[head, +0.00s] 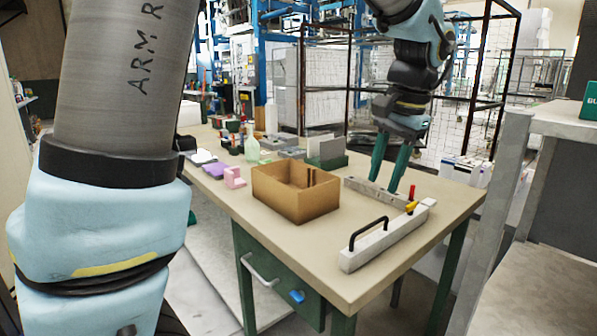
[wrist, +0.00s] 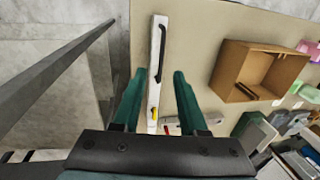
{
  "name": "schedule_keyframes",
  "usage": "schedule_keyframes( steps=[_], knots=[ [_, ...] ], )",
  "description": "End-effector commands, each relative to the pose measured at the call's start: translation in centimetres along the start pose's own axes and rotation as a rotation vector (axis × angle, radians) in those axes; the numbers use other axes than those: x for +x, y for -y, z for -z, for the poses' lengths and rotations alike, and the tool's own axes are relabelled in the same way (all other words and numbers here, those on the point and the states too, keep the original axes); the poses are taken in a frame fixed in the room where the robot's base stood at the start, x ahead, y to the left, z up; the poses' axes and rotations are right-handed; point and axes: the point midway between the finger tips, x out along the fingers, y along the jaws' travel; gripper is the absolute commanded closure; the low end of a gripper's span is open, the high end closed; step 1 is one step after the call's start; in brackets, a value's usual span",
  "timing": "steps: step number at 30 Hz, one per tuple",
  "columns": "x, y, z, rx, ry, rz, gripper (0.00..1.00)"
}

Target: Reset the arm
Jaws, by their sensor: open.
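My gripper (head: 390,172) hangs above the right part of the workbench (head: 345,282), its green fingers pointing down. In the wrist view the two fingers of my gripper (wrist: 158,98) stand apart with nothing held between them. A white bar with a black handle (head: 385,238) lies near the bench's right front edge. In the wrist view this white bar (wrist: 154,60) shows beyond and between the fingers. A second pale bar (head: 372,192) with a red upright lever lies just behind it, close below the fingertips. I cannot tell the exact gap to the fingertips.
An open cardboard box (head: 296,203) stands mid-bench, left of my gripper. Pink foam blocks (head: 233,178), a pale green bottle (head: 252,148) and several small items crowd the bench's left and back. A grey shelf unit (head: 500,190) stands right of the bench. Bare tabletop lies before the box.

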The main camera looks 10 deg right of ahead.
Motion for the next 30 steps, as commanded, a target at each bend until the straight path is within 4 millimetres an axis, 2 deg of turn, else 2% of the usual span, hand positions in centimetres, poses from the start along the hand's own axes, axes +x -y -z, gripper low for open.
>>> schedule_keyframes(
  steps=[2, 5, 8, 10, 15, 18, 22, 25, 30],
  knots=[
    [0.9, 1.2, -0.7, -0.034, 0.004, -0.008, 0.58],
    [3.3, 4.0, -2.7, -0.122, 0.010, -0.031, 0.58],
    [6.6, 7.6, -6.2, -0.258, 0.010, -0.062, 0.58],
    [8.9, 9.8, -9.3, -0.366, 0.008, -0.083, 0.58],
    [13.7, 13.3, -17.2, -0.633, -0.008, -0.114, 0.58],
    [15.7, 14.1, -21.4, -0.772, -0.017, -0.120, 0.58],
    [17.2, 14.3, -25.2, -0.901, -0.027, -0.118, 0.58],
    [17.8, 14.3, -26.6, -0.954, -0.033, -0.115, 0.58],
    [18.0, 14.2, -27.2, -0.973, -0.035, -0.113, 0.58]
  ],
)
